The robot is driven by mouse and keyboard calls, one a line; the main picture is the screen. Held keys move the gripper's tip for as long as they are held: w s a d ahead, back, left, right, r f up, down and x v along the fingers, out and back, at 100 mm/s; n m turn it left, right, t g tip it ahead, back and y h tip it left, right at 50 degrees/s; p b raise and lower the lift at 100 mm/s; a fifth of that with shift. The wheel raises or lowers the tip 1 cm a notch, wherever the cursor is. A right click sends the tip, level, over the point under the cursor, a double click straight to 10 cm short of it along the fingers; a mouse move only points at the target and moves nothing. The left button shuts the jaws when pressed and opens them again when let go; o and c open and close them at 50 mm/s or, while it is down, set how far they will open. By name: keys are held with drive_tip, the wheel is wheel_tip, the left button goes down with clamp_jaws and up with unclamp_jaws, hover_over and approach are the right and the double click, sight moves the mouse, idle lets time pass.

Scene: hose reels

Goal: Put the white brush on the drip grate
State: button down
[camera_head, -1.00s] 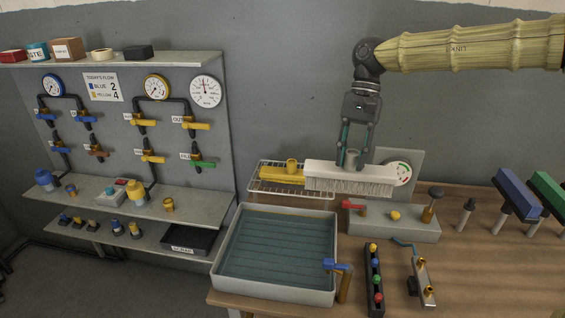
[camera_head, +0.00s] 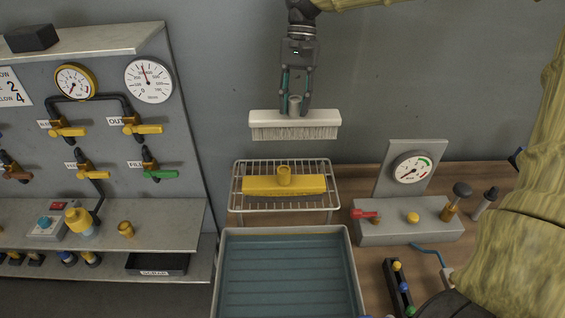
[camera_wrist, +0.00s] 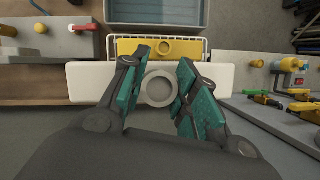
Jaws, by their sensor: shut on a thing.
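The white brush (camera_head: 294,119) has a long white block, grey bristles pointing down and a grey socket on top. My gripper (camera_head: 295,104) is shut on that socket and holds the brush level in the air, above and behind the drip grate. The wrist view shows the white brush (camera_wrist: 89,82) crosswise, with my fingers (camera_wrist: 160,92) on either side of its round socket. The drip grate (camera_head: 238,201) is a wire rack behind the basin. A yellow brush (camera_head: 284,184) lies across the grate's middle, its socket up. Bare wires show behind and in front of it.
A grey gauge box (camera_head: 409,222) with a red lever stands to the right. A valve panel (camera_head: 110,100) with shelves is at the left. The wall is close behind the brush.

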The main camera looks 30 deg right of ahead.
sight(298, 129)
wheel_tip(298, 129, down, 17)
drive_tip(key=p, duration=0.4)
drive_tip(key=shift+d+r, duration=0.1)
drive_tip(key=shift+r, duration=0.1)
drive_tip(key=shift+s, duration=0.15)
drive_tip(key=c, duration=1.1)
unclamp_jaws()
drive_tip(key=shift+f, duration=0.1)
drive_tip(key=shift+b+v, duration=1)
drive_tip(key=shift+v, duration=2.9)
